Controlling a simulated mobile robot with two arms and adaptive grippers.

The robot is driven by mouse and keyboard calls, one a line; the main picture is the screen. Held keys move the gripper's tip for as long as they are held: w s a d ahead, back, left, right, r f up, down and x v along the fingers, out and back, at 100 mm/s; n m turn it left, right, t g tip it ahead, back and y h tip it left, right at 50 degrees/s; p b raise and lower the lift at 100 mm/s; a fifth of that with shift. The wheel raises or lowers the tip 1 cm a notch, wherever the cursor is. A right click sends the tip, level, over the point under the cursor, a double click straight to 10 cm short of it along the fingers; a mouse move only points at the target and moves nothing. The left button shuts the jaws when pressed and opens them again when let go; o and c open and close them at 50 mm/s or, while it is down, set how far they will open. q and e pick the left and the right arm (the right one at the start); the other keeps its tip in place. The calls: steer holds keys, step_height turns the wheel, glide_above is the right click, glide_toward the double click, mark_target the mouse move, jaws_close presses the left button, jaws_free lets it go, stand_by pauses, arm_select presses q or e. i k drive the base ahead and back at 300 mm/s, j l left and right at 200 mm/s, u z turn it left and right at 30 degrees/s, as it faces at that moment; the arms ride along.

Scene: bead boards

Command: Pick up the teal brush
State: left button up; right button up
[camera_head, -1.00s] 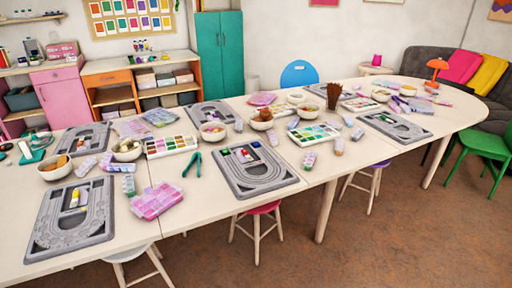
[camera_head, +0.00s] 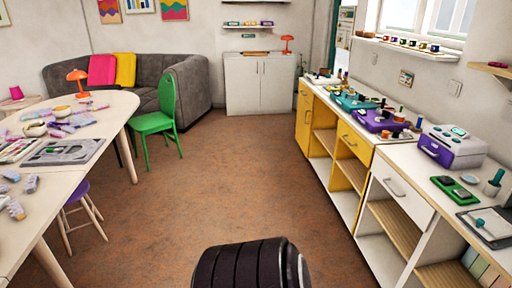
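I cannot make out the teal brush for certain. On the right counter, a small grey cup (camera_head: 491,188) holds an upright item with a teal-green handle (camera_head: 498,176); it is too small to tell whether it is a brush. A small teal piece (camera_head: 480,222) lies on a pale board (camera_head: 494,232) at the right edge. Neither of my grippers is in view.
The right counter (camera_head: 402,157) also carries a purple and white machine (camera_head: 452,146), a purple machine (camera_head: 380,121) and a green tray (camera_head: 455,188). A green chair (camera_head: 158,121) stands by the work table (camera_head: 104,110) at left. The brown floor (camera_head: 245,170) between them is clear.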

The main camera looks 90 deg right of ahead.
mark_target(500, 173)
steer(key=z, duration=4.25)
steer(key=i+j+z, duration=0.2)
steer(key=i, duration=0.2)
steer(key=i+j+z, duration=0.15)
steer(key=i, duration=0.25)
steer(key=i+j, duration=0.15)
steer(key=j, duration=0.15)
steer(key=i+j+z, duration=0.1)
steer(key=j, duration=0.2)
steer(key=i+j+z, duration=0.1)
steer(key=i+j, duration=0.25)
steer(key=j, duration=0.3)
